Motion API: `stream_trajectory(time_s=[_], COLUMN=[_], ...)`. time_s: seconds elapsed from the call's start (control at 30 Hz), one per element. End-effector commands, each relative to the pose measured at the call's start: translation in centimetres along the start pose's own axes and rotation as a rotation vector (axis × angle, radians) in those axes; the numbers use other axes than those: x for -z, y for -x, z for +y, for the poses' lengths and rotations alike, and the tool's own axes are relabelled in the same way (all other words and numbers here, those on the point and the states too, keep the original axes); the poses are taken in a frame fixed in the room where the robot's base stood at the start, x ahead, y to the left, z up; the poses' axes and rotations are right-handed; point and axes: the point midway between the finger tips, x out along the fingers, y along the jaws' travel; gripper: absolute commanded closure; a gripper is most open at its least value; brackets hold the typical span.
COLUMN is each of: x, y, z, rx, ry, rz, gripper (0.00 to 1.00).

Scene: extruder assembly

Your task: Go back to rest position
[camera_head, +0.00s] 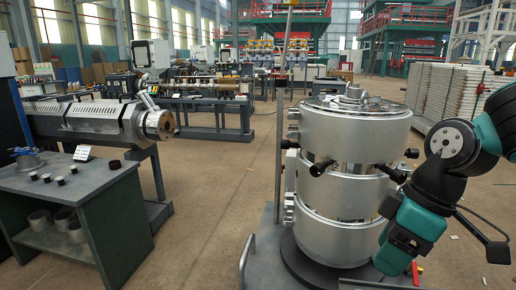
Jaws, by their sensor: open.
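My teal and black arm (416,216) reaches in from the right edge and bends down in front of the right side of a large silver stacked cylinder (334,193). The arm's lower end is a teal part (394,258) near the bottom of the view, beside the cylinder's base. No gripper fingers can be made out there. Nothing is seen held by the arm. From this view I cannot tell whether the arm touches the cylinder or is apart from it.
The cylinder has black knobs (320,168) sticking out and stands on a dark round base. A green workbench (110,215) with small cups is at left, below an extruder barrel (100,117). Stacked white panels (448,95) stand behind the arm. Floor (225,190) between bench and cylinder is clear.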

Motion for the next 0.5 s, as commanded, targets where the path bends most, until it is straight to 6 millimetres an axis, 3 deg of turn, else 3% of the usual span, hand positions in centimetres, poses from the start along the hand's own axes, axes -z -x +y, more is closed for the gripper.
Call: stream_trajectory(time_s=[0.03, 0.1, 0.33, 0.4, 0.5], x=[0.7, 1.1, 0.8, 1.6, 2.2], y=[0.1, 0.1, 0.2, 2.8, 5.1], z=[-2.4, -5.2, -13.0, -13.2, -13.6], rx=[0.008, 0.022, 0.068, 0.068, 0.068], ry=[-0.029, -0.096, -0.281, -0.300, -0.300], rz=[0.003, 0.005, -0.001, -0.003, -0.004], gripper=[0.46, 0.46, 0.46, 0.46, 0.46])
